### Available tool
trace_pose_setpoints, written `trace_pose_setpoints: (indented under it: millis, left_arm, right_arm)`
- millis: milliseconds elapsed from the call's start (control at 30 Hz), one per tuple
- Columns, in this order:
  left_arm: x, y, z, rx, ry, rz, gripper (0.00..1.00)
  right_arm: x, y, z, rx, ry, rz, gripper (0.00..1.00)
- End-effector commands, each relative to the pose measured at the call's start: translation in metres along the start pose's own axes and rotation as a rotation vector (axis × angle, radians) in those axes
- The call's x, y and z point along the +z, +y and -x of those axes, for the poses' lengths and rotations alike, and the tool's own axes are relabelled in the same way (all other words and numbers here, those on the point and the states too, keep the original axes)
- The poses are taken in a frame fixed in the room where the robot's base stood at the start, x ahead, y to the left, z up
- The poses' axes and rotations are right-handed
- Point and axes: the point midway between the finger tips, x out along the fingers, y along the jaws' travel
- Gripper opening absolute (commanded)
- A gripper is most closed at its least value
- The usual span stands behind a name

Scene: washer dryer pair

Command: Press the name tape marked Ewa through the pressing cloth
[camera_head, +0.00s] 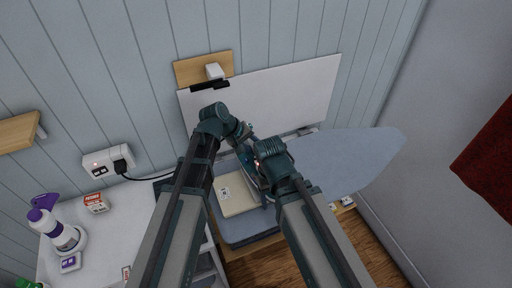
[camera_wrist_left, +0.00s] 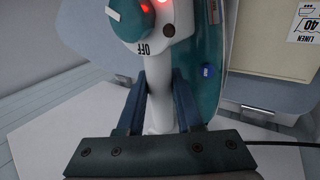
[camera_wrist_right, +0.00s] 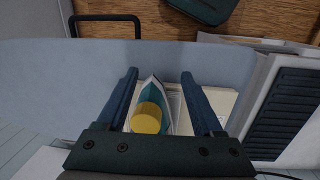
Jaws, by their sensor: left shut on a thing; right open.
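A teal and white iron (camera_wrist_left: 205,85) has a dial marked OFF and a lit red light. My left gripper (camera_wrist_left: 160,80) is shut on its white handle (camera_wrist_left: 158,110). In the right wrist view the iron (camera_wrist_right: 155,92) shows its pointed end and a yellow round part. My right gripper (camera_wrist_right: 158,76) is open above the ironing board, with the iron seen beyond and between its fingers. A flat cream item (camera_head: 236,195) lies on the board beside the iron; its label (camera_wrist_left: 304,22) reads LINEN 40. I cannot make out the Ewa tape or tell which piece is the pressing cloth.
The blue-grey ironing board (camera_head: 350,160) is bare to the right. A white counter (camera_head: 125,220) at left holds a purple-topped spray bottle (camera_head: 60,230) and a small red-and-white box (camera_head: 96,203). A wall socket (camera_head: 108,160) has a black cable. A white panel (camera_head: 285,90) stands behind.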

Motion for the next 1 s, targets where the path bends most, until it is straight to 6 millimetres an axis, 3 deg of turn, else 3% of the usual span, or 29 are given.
trace_pose_setpoints:
  millis: [33, 167, 500, 1000]
  left_arm:
    - [0.001, 0.002, 0.004, 0.002, 0.0, 0.001, 0.0]
    - [0.004, 0.006, 0.017, 0.002, 0.0, 0.001, 0.0]
    - [0.018, 0.021, 0.068, 0.002, -0.001, 0.002, 0.0]
    - [0.019, 0.014, 0.059, 0.002, -0.001, 0.002, 0.0]
  right_arm:
    - [0.0, 0.0, 0.004, 0.0, 0.0, 0.0, 0.79]
    - [0.001, 0.002, 0.017, 0.0, 0.0, -0.001, 1.0]
    - [0.004, 0.006, 0.067, -0.001, 0.0, -0.005, 1.0]
    - [0.003, 0.005, 0.057, -0.001, 0.0, -0.003, 1.0]
